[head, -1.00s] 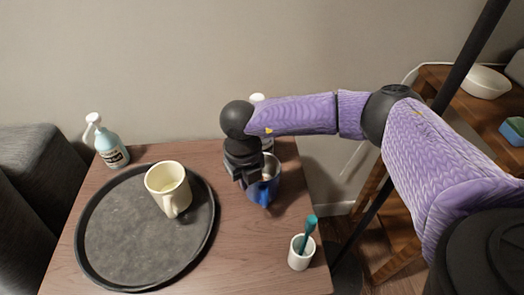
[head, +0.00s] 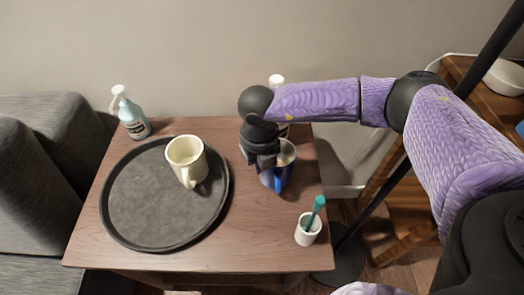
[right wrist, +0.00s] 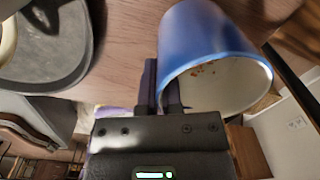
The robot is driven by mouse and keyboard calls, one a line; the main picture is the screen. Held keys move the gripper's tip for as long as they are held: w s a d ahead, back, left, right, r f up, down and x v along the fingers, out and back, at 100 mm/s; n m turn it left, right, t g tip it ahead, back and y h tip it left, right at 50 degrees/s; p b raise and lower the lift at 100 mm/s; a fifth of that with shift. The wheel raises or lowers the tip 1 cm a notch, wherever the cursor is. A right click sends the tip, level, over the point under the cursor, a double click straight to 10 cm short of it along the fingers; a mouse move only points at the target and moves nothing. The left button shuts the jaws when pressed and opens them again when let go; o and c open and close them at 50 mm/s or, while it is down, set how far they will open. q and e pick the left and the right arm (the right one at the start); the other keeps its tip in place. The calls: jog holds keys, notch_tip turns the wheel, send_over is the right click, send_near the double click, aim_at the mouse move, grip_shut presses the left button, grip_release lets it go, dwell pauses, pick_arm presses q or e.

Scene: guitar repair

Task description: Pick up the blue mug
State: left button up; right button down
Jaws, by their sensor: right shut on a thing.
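The blue mug (head: 284,152) is at the right side of the wooden table, partly hidden by my right gripper in the head view. In the right wrist view the blue mug (right wrist: 215,60) is large, with a pale inside and brown specks. My right gripper (head: 262,160) comes down at the mug's left side. In the right wrist view my right gripper (right wrist: 160,90) is shut on the mug's wall, one finger inside and one outside. I cannot tell whether the mug is clear of the table. My left gripper is not in view.
A dark round tray (head: 135,215) holds a cream mug (head: 187,158) to the left. A white cup (head: 308,232) with a teal brush (head: 317,207) is near the right front edge. Another white-topped bottle (head: 277,81) is behind my arm.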

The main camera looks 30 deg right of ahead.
jog(key=s+a, duration=0.1)
jog(key=s+a+p, duration=0.1)
jog(key=s, duration=0.1)
jog(key=s+a+p, duration=0.1)
jog(key=shift+s+r, duration=0.15)
jog(key=shift+s, duration=0.2)
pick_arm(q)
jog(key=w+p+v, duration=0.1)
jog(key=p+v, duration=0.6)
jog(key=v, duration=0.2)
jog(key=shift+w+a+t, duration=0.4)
pick_arm(e)
notch_tip(320, 180, up, 14)
jog(key=shift+f, duration=0.25)
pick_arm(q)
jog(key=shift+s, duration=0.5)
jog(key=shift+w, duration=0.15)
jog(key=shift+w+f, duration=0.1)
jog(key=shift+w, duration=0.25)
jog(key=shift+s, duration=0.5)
